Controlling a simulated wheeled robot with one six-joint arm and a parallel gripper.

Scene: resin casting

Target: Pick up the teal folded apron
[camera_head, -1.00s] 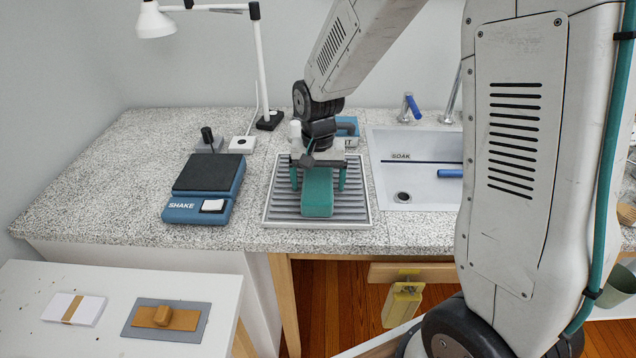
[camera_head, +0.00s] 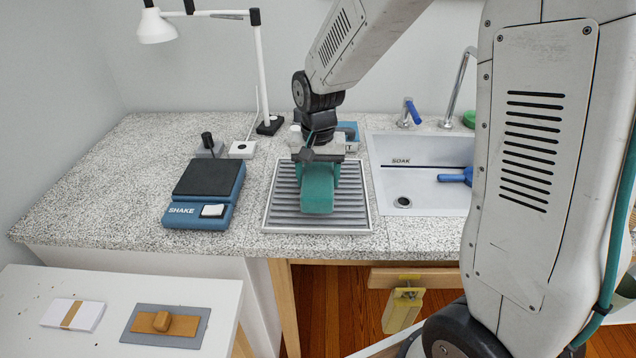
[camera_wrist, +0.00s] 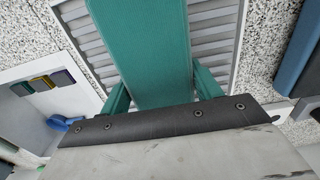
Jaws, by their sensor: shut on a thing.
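The teal folded apron (camera_head: 317,197) is a teal block over the ribbed grey drain tray (camera_head: 345,220) on the speckled counter. My gripper (camera_head: 318,178) is above the tray with its teal fingers closed on the apron's two sides. In the wrist view the apron (camera_wrist: 150,50) runs up the middle of the picture, with a finger of my gripper (camera_wrist: 158,98) against each side. I cannot tell whether the apron still touches the tray.
A blue shaker marked SHAKE (camera_head: 203,190) stands left of the tray. A sink marked SOAK (camera_head: 425,200) is to the right, with a blue-handled item at its rim. A white lamp (camera_head: 262,70) stands behind.

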